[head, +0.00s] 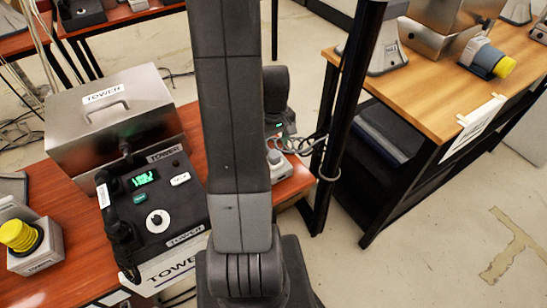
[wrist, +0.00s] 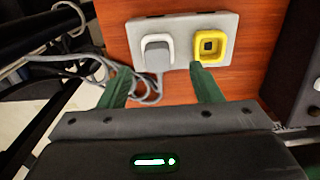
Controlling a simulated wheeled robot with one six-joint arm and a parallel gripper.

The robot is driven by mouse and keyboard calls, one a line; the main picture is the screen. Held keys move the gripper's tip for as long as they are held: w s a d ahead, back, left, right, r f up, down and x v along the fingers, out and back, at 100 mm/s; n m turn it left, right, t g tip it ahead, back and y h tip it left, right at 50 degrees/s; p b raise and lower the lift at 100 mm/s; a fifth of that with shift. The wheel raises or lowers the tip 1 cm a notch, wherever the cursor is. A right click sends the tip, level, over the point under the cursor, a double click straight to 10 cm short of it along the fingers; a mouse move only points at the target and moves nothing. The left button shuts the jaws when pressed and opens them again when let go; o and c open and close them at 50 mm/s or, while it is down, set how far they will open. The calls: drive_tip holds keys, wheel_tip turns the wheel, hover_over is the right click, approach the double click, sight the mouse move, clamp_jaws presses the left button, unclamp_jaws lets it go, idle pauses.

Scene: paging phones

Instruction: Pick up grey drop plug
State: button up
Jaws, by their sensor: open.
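The grey drop plug (wrist: 158,56) sits in a white-rimmed socket on the left of a light grey plate (wrist: 182,22) in the wrist view. A grey cable (wrist: 150,92) comes from it and loops left. My gripper (wrist: 160,68) is open, its two green fingers apart on the near side of the plate. The plug lies ahead of the gap between them, and neither finger grips it. In the head view, my gripper (head: 278,132) is partly hidden behind my arm, above the light plate (head: 280,172) on the red-brown table.
A yellow socket (wrist: 208,45) is just beyond the right fingertip. A black post (head: 345,110) stands right of the plate, with cables (head: 305,143) beside it. A black TOWER phone unit (head: 160,205) and a metal TOWER case (head: 110,115) stand to the left.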

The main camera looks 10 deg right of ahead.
sight(274, 154)
drive_tip(key=shift+w+f+p, duration=0.2)
drive_tip(key=shift+f+p, duration=0.1)
drive_tip(key=shift+f, duration=1.05)
drive_tip(key=shift+w+f+p, duration=0.15)
drive_tip(key=shift+f+p, duration=0.1)
drive_tip(key=shift+f, duration=1.1)
drive_tip(key=shift+c, duration=0.2)
drive_tip(key=c, duration=1)
